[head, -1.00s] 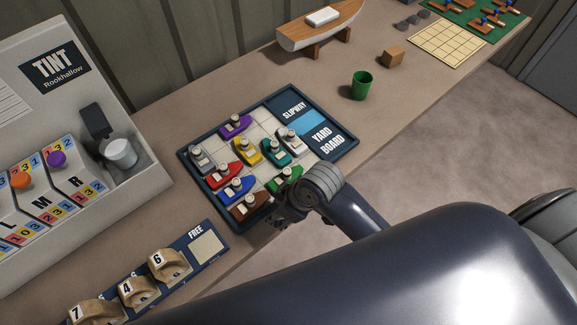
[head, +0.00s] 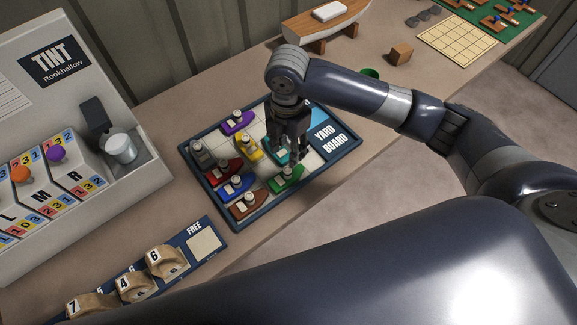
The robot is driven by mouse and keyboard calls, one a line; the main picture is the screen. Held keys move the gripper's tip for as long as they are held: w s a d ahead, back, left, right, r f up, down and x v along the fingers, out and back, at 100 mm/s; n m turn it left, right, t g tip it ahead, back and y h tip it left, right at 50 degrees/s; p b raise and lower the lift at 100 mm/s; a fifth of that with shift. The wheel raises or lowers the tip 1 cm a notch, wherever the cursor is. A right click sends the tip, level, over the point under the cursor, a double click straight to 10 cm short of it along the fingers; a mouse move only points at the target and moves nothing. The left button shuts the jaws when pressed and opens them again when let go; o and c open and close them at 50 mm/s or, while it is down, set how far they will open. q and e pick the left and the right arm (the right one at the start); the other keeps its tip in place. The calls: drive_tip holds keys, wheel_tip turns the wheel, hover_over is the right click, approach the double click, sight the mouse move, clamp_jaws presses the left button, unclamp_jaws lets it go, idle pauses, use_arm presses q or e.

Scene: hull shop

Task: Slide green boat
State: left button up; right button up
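The green boat (head: 287,179) lies on the yard board (head: 255,217) near its front edge, and its cabin faces up. My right gripper (head: 286,157) points down over the board just behind the green boat, apart from it as far as I can see. Its dark fingers look spread, with part of the teal boat (head: 281,154) showing between them. The gripper hides most of the teal boat and the pale grey boat's place. My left gripper is not in view.
Purple (head: 238,122), yellow (head: 247,147), grey (head: 201,153), red (head: 224,170), blue (head: 236,187) and brown (head: 248,205) boats crowd the board's left side. A green cup (head: 371,73) stands behind my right arm. The tint box (head: 150,170) is at left.

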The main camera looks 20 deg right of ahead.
sight(288, 169)
wheel_tip(288, 169, down, 10)
drive_tip(key=shift+s+r+p, duration=0.1)
drive_tip(key=shift+r+p, duration=0.15)
drive_tip(key=shift+p, duration=0.55)
drive_tip(key=shift+f, duration=0.5)
clamp_jaws()
